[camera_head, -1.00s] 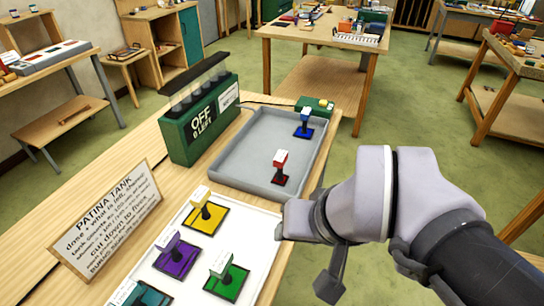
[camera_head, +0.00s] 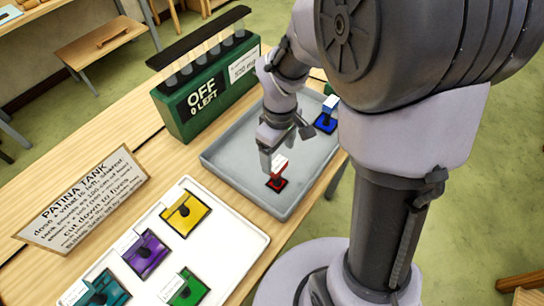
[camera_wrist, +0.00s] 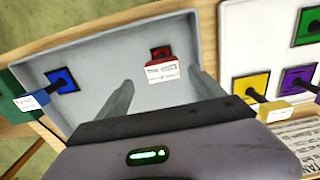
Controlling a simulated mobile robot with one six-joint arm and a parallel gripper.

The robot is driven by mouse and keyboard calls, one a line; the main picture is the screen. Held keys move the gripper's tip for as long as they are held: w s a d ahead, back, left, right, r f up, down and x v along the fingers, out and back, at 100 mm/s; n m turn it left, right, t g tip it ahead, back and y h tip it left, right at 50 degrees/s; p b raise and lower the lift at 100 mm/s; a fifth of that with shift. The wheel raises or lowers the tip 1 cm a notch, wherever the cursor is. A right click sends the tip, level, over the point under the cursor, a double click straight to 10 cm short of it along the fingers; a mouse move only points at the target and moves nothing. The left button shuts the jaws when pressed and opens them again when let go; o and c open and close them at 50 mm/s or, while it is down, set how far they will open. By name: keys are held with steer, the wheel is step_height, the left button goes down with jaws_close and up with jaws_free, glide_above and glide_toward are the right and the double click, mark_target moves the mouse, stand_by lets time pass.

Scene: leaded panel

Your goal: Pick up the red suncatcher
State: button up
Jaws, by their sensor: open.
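The red suncatcher (camera_head: 277,184) lies in the shallow grey tray (camera_head: 217,170), a dark square with a red pane and an upright handle topped by a red and white label block. It also shows in the wrist view (camera_wrist: 161,52), where its label faces the camera. My gripper (camera_head: 268,150) is over the tray, close to the block. In the wrist view my gripper (camera_wrist: 160,82) has its two fingers spread, with the red block just beyond and between their tips. It is open and holds nothing. The fingertips are partly hidden in the head view.
A blue suncatcher (camera_head: 325,123) shares the tray, nearer its far end. A white tray (camera_head: 222,230) in front holds yellow, purple, teal and green ones. A green patina tank box (camera_head: 205,92) reading OFF, 0 LEFT, and a sign (camera_head: 85,197) stand at the left.

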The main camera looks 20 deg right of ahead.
mark_target(278, 170)
steer(key=f+b, duration=0.1)
steer(key=f, duration=0.1)
steer(key=f+b, duration=0.1)
steer(key=f, duration=0.2)
steer(key=f+b, duration=0.1)
steer(key=f, duration=0.1)
steer(key=shift+s+f, duration=0.4)
steer(key=shift+r, duration=0.15)
steer(key=c, duration=1.5)
